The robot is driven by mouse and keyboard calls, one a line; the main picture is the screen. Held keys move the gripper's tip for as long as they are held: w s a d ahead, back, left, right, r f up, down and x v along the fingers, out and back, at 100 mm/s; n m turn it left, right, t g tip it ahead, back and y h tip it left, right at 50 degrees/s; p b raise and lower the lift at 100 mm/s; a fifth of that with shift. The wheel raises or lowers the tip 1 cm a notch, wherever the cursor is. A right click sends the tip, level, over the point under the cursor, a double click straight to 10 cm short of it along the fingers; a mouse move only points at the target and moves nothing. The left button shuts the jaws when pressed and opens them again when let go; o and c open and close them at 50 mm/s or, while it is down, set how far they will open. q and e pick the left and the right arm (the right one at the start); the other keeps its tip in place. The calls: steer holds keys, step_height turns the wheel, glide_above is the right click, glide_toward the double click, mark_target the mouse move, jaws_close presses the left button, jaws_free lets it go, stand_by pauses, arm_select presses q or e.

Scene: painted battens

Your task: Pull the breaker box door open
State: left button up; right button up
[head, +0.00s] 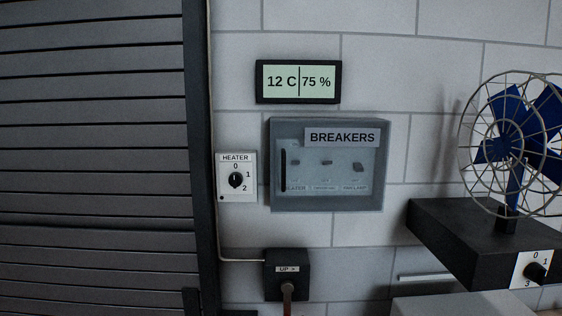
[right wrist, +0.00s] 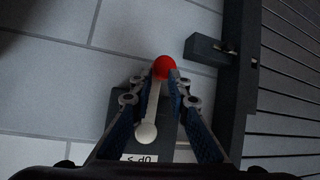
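The grey breaker box (head: 328,204) is on the block wall in the middle of the head view. Its see-through door (head: 340,150), labelled BREAKERS, looks closed over several switches. A dark upright handle (head: 283,170) is at the door's left edge. My right gripper (right wrist: 163,76) is not in the head view. In the right wrist view its fingertips close in on both sides of a red lever knob (right wrist: 163,66) and look shut on it. My left gripper is not in view.
The lever's black box (head: 287,263), labelled UP, is on the wall below the breaker box. A heater dial (head: 236,180) is left of it, a display (head: 298,82) above. A fan (head: 512,135) on a dark block stands right. A slatted shutter (head: 90,150) fills the left.

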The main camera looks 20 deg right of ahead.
steer(key=w+r+t+p, duration=0.1)
steer(key=w+r+t, duration=0.2)
steer(key=r, duration=1.9)
steer(key=m+t+p, duration=0.2)
steer(key=t, duration=0.2)
glide_toward(284, 169)
steer(key=w, duration=0.3)
steer(key=shift+h, duration=0.3)
steer(key=w+p, duration=0.1)
steer(key=w, duration=0.1)
steer(key=w+p, duration=0.1)
steer(key=w, duration=0.1)
steer(key=w+p, duration=0.1)
steer(key=w, duration=0.2)
steer(key=shift+d+r, duration=0.25)
steer(key=shift+r, duration=0.15)
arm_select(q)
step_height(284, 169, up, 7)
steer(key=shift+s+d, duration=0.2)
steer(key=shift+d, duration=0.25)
arm_select(e)
steer(key=shift+w+f, duration=0.15)
steer(key=shift+w, duration=0.15)
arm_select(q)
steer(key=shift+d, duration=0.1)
arm_select(e)
steer(key=shift+c, duration=0.4)
jaws_close()
steer(key=shift+d, duration=0.1)
